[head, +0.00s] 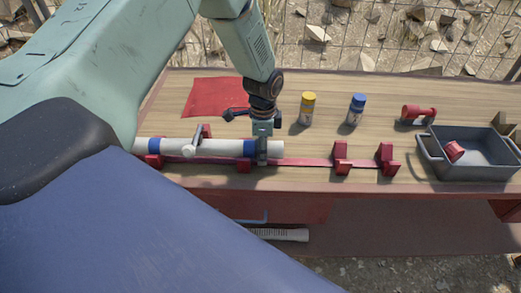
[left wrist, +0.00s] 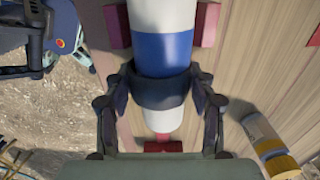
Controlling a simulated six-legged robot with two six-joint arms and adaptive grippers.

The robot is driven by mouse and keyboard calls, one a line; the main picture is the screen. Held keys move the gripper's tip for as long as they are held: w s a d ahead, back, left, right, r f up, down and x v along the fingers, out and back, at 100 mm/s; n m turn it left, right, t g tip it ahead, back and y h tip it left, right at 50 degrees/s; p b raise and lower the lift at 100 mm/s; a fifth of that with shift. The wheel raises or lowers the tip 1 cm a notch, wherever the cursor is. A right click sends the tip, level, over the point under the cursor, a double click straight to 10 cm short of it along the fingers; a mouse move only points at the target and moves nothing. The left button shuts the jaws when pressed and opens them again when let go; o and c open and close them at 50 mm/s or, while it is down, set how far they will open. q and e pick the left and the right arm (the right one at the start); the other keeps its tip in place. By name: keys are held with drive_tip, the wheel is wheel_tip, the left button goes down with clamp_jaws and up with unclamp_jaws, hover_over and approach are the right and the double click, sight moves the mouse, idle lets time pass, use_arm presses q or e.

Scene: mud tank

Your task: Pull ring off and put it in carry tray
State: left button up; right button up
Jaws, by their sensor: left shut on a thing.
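A white pipe (head: 215,147) with blue bands lies level in red clamps on the bench. A dark grey ring (left wrist: 160,94) sits around the pipe near its free end, beside a blue band. My left gripper (left wrist: 160,97) is shut on the ring, with one finger on each side of it. In the head view my left gripper (head: 262,150) comes down from above at the pipe's right end and hides most of the ring. The grey carry tray (head: 480,174) stands at the bench's right, with a small red part (head: 454,151) inside. My right gripper is not in view.
Empty red clamps (head: 341,158) stand on a red rail right of the pipe, before the tray. A yellow-capped can (head: 307,109) and a blue-capped can (head: 355,110) stand behind. A red cloth (head: 214,96) and a red tool (head: 418,113) lie farther back.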

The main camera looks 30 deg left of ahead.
sight(281, 144)
use_arm(q)
drive_tip(key=shift+w+d+f, duration=0.2)
drive_tip(key=shift+w+d, duration=0.05)
drive_tip(key=shift+w, duration=0.2)
drive_tip(key=shift+w+d+r+b, duration=0.1)
drive_tip(key=shift+d+r+b, duration=0.05)
drive_tip(key=shift+d+b, duration=0.35)
drive_tip(key=shift+w+d, duration=0.35)
drive_tip(key=shift+w, duration=0.05)
drive_tip(key=shift+w+d+b, duration=0.2)
drive_tip(key=shift+d+b, duration=0.15)
drive_tip(key=shift+d, duration=0.25)
drive_tip(key=shift+w+d, duration=0.55)
drive_tip(key=shift+d, duration=0.3)
drive_tip(key=shift+w+d+b, duration=0.3)
drive_tip(key=shift+w+d, duration=0.1)
drive_tip(key=shift+d, duration=0.25)
drive_tip(key=shift+w+d+b, duration=0.3)
drive_tip(key=shift+w+d, duration=0.1)
drive_tip(key=shift+d, duration=0.25)
